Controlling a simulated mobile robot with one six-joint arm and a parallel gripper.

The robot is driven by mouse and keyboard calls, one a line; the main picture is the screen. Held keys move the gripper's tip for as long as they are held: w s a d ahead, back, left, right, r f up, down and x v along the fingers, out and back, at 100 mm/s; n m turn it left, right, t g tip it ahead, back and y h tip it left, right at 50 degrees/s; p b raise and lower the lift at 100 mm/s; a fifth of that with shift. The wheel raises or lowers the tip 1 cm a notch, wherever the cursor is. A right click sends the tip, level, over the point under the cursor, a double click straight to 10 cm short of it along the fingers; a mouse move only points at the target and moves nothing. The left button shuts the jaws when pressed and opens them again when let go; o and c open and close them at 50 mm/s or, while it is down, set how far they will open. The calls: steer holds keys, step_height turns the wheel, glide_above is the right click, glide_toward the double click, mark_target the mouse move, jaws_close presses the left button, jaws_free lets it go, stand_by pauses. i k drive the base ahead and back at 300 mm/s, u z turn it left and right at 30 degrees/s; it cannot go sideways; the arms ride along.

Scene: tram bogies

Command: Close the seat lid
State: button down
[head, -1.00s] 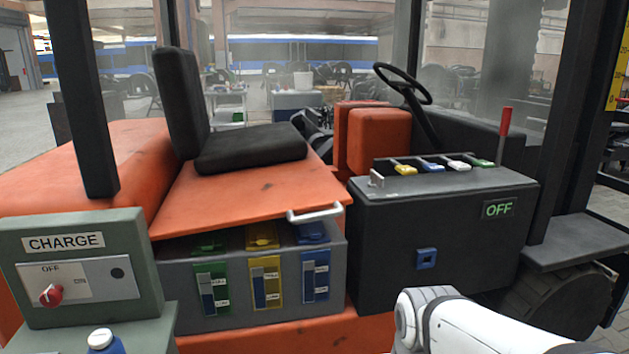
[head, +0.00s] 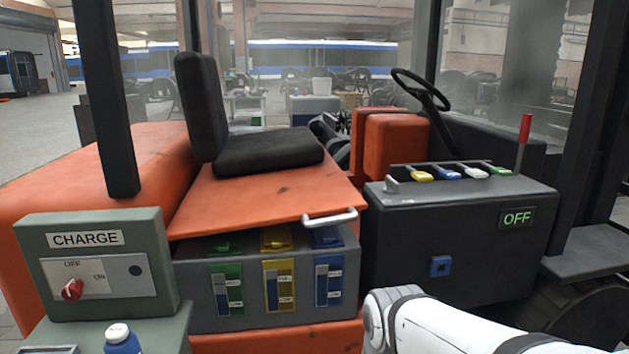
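The orange seat lid (head: 235,202) carries a black seat (head: 268,151) with an upright backrest. The lid's front edge is a little raised, with a gap above the grey battery box (head: 195,287) below it. A light metal handle (head: 329,217) is on the lid's front right corner. Green, yellow and blue fittings show on the box front, their tops just under the lid. My white arm enters at the bottom right, in front of the vehicle, apart from the lid. My gripper is not in view.
A green charger box (head: 95,268) labelled CHARGE stands at the front left, with a blue bottle (head: 122,340) below it. A black console (head: 455,240) reading OFF, with levers on top, stands right of the lid. A black post (head: 108,100) rises at left.

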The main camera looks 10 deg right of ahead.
mark_target(273, 177)
steer(key=i, duration=0.95)
